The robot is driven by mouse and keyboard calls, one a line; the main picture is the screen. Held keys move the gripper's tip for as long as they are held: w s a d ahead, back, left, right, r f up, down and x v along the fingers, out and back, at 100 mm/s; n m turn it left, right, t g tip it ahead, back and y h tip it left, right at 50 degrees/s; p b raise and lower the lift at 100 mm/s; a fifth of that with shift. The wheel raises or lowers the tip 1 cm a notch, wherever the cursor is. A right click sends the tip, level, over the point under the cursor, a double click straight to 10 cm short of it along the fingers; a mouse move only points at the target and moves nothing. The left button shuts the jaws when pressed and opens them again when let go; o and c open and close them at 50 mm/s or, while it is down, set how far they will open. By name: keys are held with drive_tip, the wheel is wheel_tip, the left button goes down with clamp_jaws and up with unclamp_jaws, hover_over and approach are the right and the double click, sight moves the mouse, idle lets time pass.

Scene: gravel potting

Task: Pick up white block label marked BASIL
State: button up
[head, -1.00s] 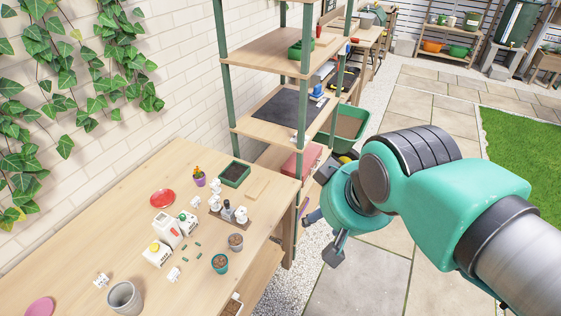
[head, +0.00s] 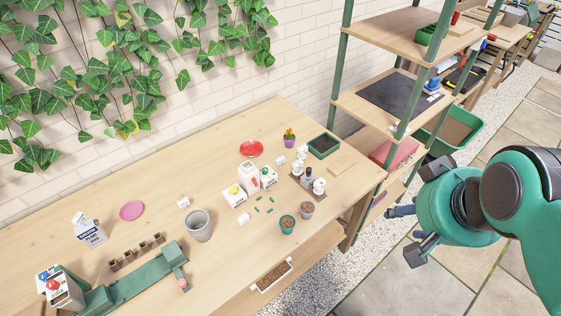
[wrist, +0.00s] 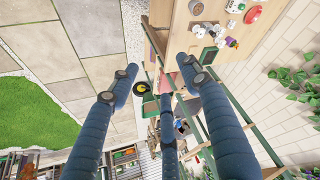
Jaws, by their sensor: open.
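Several small white blocks stand on the wooden table (head: 120,258) in the head view. One white block (head: 183,202) is left of the grey pot, another white block (head: 244,219) is in front of the cartons, and another white block (head: 279,160) is near the red saucer. More are clustered around a dark rack (head: 303,187). Their lettering is too small to read, so I cannot tell which says BASIL. My gripper (head: 408,233) is open and empty, right of the table and apart from all blocks. Its spread blue fingers show in the wrist view (wrist: 155,88).
A grey pot (head: 199,226), small plant pots (head: 287,224), white cartons (head: 249,178), a red saucer (head: 251,149) and a dark green tray (head: 324,146) crowd the table. A green-posted shelf (head: 345,105) stands beyond its right end. Paving lies under my arm.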

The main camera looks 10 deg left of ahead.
drive_tip(key=shift+o, duration=0.8)
drive_tip(key=shift+w, duration=0.1)
drive_tip(key=w+a+f+m+y+p, duration=0.1)
drive_tip(key=w+a+m, duration=0.3)
drive_tip(key=w, duration=0.5)
drive_tip(key=w+a+f+m+g+p, duration=0.1)
drive_tip(key=w+a+m, duration=0.25)
drive_tip(key=w, duration=0.45)
drive_tip(key=w+a+f+m+y, duration=0.1)
drive_tip(key=w+a+m, duration=0.35)
drive_tip(key=w, duration=0.45)
drive_tip(key=w+a+f+m+p, duration=0.1)
drive_tip(key=w+a+f+m, duration=0.3)
drive_tip(key=f, duration=0.4)
drive_tip(key=w+a+f+m+g, duration=0.1)
drive_tip(key=w+a+f+m, duration=0.4)
drive_tip(key=w+f, duration=0.3)
drive_tip(key=w+a+f+m+y+p, duration=0.1)
drive_tip(key=w+a+f+m, duration=0.4)
drive_tip(key=w+f+m, duration=0.1)
drive_tip(key=x, duration=0.3)
drive_tip(key=shift+w+d+p, duration=0.25)
drive_tip(key=shift+w+p, duration=0.05)
drive_tip(key=shift+p, duration=0.05)
